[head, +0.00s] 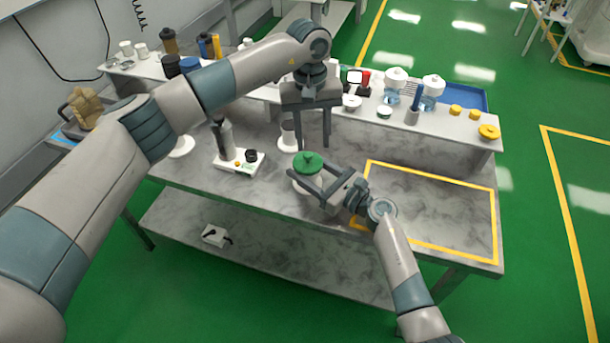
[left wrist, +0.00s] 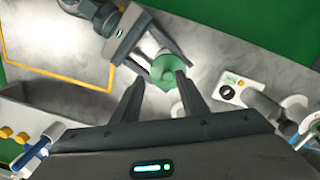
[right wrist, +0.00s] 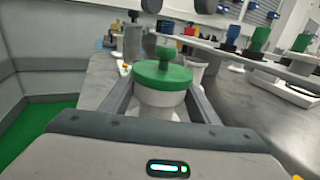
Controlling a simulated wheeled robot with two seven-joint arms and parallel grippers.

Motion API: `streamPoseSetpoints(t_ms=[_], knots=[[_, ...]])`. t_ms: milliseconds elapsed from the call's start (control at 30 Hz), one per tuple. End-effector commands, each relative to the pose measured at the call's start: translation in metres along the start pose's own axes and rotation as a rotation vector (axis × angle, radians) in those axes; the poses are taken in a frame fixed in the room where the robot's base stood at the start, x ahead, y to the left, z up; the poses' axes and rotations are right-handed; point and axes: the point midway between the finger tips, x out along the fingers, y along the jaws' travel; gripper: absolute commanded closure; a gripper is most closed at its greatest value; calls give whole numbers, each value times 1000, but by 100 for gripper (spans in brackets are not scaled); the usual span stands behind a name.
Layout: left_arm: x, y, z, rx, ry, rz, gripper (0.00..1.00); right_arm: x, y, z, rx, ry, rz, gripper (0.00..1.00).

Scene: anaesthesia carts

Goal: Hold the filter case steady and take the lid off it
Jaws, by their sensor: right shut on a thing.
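The filter case (head: 304,185) is a white round pot standing on the grey worktop. Its green lid (head: 308,162) with a raised knob sits on top. My right gripper (head: 308,186) is shut on the white body from the side, below the lid; the right wrist view shows the white body (right wrist: 160,102) between its fingers, under the green lid (right wrist: 162,73). My left gripper (head: 313,143) points down above and behind the lid, open and empty. In the left wrist view the lid (left wrist: 168,70) shows beyond and between its two fingertips, apart from them.
A white instrument (head: 240,160) with a grey column stands left of the case. A white-based item (head: 288,135) stands just behind it. A raised shelf (head: 450,125) at the back holds jars, bottles and a blue tray. The yellow-outlined area (head: 440,205) to the right is bare.

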Motion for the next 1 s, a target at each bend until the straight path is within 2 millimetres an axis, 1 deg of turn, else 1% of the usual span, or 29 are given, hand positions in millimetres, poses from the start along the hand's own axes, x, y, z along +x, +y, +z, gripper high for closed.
streamPoseSetpoints(t_ms=[167, 233, 367, 400, 467, 500, 533, 600, 700, 767, 800, 900, 967, 1000], knots=[[18, 25, 34, -118, -111, 122, 60, 0, 0, 0, 0, 0, 0, 85], [24, 38, 53, -193, -179, 184, 60, 0, 0, 0, 0, 1, 0, 85], [29, 66, 94, -359, -348, 303, 60, 0, 0, 0, 0, 1, 0, 85], [29, 76, 107, -416, -409, 341, 60, 0, 0, 0, 0, 1, 0, 85], [28, 96, 125, -507, -503, 405, 60, 0, 0, 0, 0, 1, 0, 85], [26, 111, 137, -570, -570, 453, 60, 0, 0, -1, 0, 1, 0, 85], [24, 123, 145, -619, -621, 488, 60, 0, 0, 0, 0, 1, 0, 85], [15, 148, 160, -731, -743, 566, 60, 0, 0, 0, 0, 1, 0, 85], [-2, 177, 176, -899, -938, 659, 60, 0, 0, 0, 0, 1, 0, 85], [-15, 191, 183, -1000, -1066, 703, 60, 0, 0, 0, 0, 1, 0, 85], [-23, 199, 186, -1068, -1157, 727, 60, 0, 0, 0, 0, 1, 0, 85], [-46, 212, 187, -1236, -1393, 771, 60, 0, 0, 0, 0, 1, 0, 85], [-59, 216, 184, -1332, -1546, 786, 60, 0, 0, -1, 0, 1, 0, 85], [-67, 216, 180, -1396, -1652, 790, 60, 0, 0, -1, 0, 1, 0, 85]])
